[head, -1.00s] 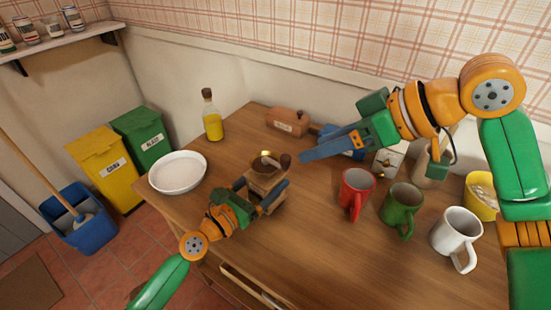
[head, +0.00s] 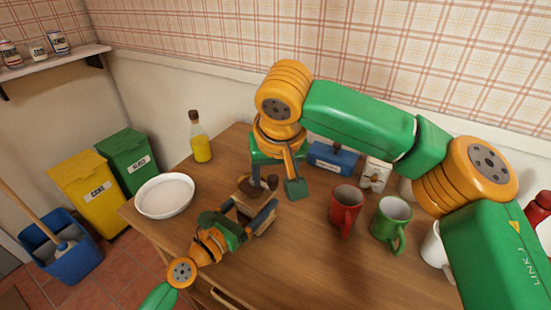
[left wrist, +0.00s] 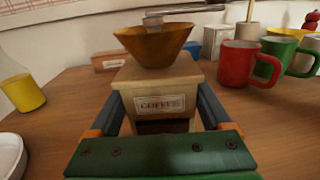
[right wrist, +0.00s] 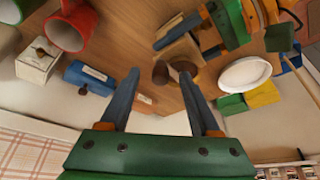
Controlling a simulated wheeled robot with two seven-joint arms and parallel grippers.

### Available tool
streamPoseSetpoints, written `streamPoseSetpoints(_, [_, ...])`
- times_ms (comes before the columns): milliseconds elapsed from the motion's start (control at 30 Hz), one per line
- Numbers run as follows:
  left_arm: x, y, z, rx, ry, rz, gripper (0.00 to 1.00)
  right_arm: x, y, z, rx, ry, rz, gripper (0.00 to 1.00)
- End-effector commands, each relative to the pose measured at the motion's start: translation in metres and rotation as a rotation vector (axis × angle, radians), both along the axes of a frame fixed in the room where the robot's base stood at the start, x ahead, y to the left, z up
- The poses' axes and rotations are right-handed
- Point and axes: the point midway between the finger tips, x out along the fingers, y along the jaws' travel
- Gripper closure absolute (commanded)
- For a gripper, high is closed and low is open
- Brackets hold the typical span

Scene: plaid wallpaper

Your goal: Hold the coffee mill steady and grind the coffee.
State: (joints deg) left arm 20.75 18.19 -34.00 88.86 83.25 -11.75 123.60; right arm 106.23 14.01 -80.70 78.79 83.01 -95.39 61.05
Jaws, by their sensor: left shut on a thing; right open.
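The wooden coffee mill (head: 250,189) stands upright on the table. Its label reads COFFEE in the left wrist view (left wrist: 160,82), with a brown bowl (left wrist: 155,45) and metal crank on top. My left gripper (head: 246,208) is shut on the mill body, one finger on each side. My right gripper (right wrist: 158,82) is open above the mill, pointing down. In the right wrist view the brown crank knob (right wrist: 161,73) appears between its fingertips; I cannot tell whether they touch it.
A red mug (head: 344,210) and a green mug (head: 390,222) stand to the right. A blue box-like thing (head: 333,158) and a white box (head: 375,174) are behind. A white dish (head: 164,196) and yellow bottle (head: 200,142) stand left.

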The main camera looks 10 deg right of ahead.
Motion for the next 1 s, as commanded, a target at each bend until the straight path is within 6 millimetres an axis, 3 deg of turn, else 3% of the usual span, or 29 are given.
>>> streamPoseSetpoints(133, [0.0, 0.0, -0.0001, 0.0, 0.0, 0.0, 1.0, 0.0038, 0.0, -0.0098, 0.0, 0.001, 0.0, 0.37])
streamPoseSetpoints(367, [0.0, 0.0, -0.0002, 0.0, 0.0, 0.0, 1.0, 0.0042, 0.0003, -0.0103, 0.001, 0.0, 0.002, 0.37])
streamPoseSetpoints(600, [0.0001, 0.0001, -0.0001, 0.0, 0.0, 0.0, 1.0, 0.0041, 0.0003, -0.01, 0.001, 0.0, 0.002, 1.0])
streamPoseSetpoints(667, [0.0001, 0.0001, -0.0001, 0.0, 0.0, 0.0, 1.0, 0.0041, 0.0003, -0.0099, 0.001, 0.0, 0.002, 1.0])
streamPoseSetpoints(700, [0.0001, 0.0001, -0.0002, 0.0, 0.0, 0.0, 1.0, 0.0041, 0.0003, -0.0099, 0.001, 0.0, 0.002, 0.7])
streamPoseSetpoints(833, [0.0001, 0.0001, -0.0002, 0.0, 0.0, 0.0, 1.0, 0.0041, 0.0003, -0.0099, 0.001, 0.0, 0.002, 0.38])
streamPoseSetpoints(1000, [0.0001, 0.0001, -0.0001, 0.0, 0.0, 0.0, 1.0, 0.004, 0.0004, -0.0098, 0.001, 0.0, 0.002, 0.38])
